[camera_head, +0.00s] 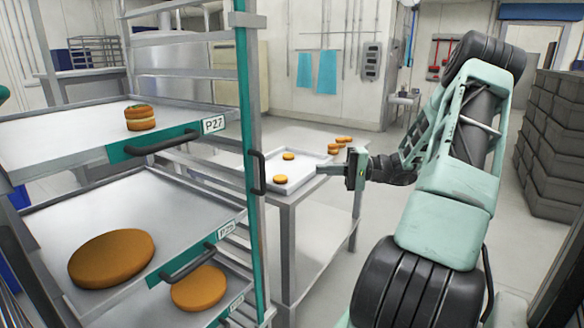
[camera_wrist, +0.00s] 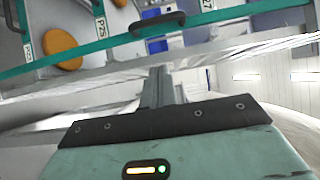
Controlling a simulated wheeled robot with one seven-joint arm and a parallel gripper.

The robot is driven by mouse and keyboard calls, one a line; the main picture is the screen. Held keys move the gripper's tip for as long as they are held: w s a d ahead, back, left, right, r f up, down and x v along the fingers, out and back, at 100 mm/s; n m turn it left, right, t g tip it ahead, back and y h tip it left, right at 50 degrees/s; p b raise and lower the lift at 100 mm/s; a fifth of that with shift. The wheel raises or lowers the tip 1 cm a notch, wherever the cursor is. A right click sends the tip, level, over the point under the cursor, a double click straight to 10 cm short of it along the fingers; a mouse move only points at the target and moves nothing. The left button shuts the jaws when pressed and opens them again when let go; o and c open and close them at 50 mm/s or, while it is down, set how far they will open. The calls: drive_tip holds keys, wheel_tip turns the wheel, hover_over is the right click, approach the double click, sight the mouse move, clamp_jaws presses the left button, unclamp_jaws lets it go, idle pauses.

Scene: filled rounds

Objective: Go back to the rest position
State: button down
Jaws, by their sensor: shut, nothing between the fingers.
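My gripper (camera_head: 322,169) is shut and empty. In the head view it points left, just off the right end of a white tray (camera_head: 306,184) on a metal table. In the wrist view its closed fingers (camera_wrist: 160,88) point towards the rack's tray edges. My arm comes in from the right side of the head view and is bent at the elbow.
A rack (camera_head: 252,100) with pulled-out trays stands left, close to my gripper. One tray holds a stacked round (camera_head: 140,117), lower ones large rounds (camera_head: 111,257). Small rounds (camera_head: 280,179) lie on the white tray. Grey crates (camera_head: 556,140) stand right. Floor between is clear.

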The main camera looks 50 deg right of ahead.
drive_tip(key=w+a+f+n+g, duration=0.15)
drive_tip(key=a+n+g, duration=0.4)
drive_tip(key=a, duration=0.95)
drive_tip(key=w+a+f+n+g, duration=0.1)
drive_tip(key=w+a+n+g, duration=0.1)
drive_tip(key=a+g, duration=1.05)
drive_tip(key=s+a+n+t+h, duration=0.4)
drive_tip(key=s+a+n+h, duration=0.6)
drive_tip(key=s+a, duration=0.8)
drive_tip(key=shift+a+h, duration=0.4)
drive_tip(key=shift+a, duration=1.65)
drive_tip(key=shift+f, duration=0.1)
